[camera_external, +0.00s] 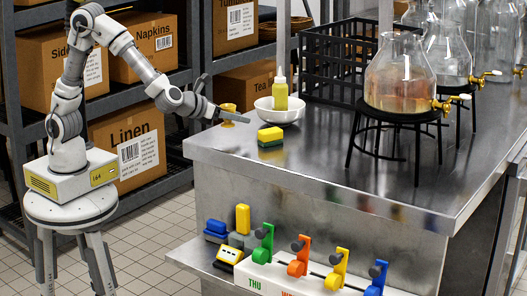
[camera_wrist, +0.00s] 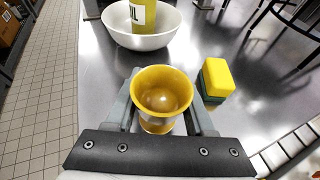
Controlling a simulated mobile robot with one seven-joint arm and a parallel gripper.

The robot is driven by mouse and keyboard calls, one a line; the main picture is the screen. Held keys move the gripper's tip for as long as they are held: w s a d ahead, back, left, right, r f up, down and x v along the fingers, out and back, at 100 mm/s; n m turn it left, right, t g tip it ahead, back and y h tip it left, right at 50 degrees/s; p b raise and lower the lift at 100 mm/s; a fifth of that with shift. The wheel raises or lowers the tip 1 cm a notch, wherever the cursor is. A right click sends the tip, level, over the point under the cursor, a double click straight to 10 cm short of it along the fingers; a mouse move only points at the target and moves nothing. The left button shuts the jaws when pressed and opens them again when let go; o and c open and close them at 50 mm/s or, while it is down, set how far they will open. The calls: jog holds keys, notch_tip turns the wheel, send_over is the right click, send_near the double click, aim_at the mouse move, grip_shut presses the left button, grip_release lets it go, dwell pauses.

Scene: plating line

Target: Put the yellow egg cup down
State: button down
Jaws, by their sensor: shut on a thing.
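The yellow egg cup (camera_wrist: 162,92) is upright between the two fingers of my gripper (camera_wrist: 160,110), with its open rim facing the wrist camera. In the external view the egg cup (camera_external: 228,110) shows small at the end of my gripper (camera_external: 226,117), by the left corner of the steel counter (camera_external: 330,165). My gripper is shut on the egg cup.
A white bowl (camera_external: 278,113) holding a yellow bottle (camera_external: 280,90) stands just beyond the cup. A yellow and green sponge (camera_external: 270,137) lies to the right. A black crate (camera_external: 333,65) and glass dispensers (camera_external: 400,75) stand farther back. The counter's left edge is close.

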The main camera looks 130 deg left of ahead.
aim_at(237, 137)
jog(key=shift+f+b, duration=0.7)
jog(key=shift+f, duration=1.2)
jog(key=shift+f, duration=0.1)
jog(key=shift+f+b, duration=0.15)
jog(key=shift+b, duration=0.15)
jog(key=shift+c, duration=1.3)
grip_release()
jog(key=shift+r, duration=0.2)
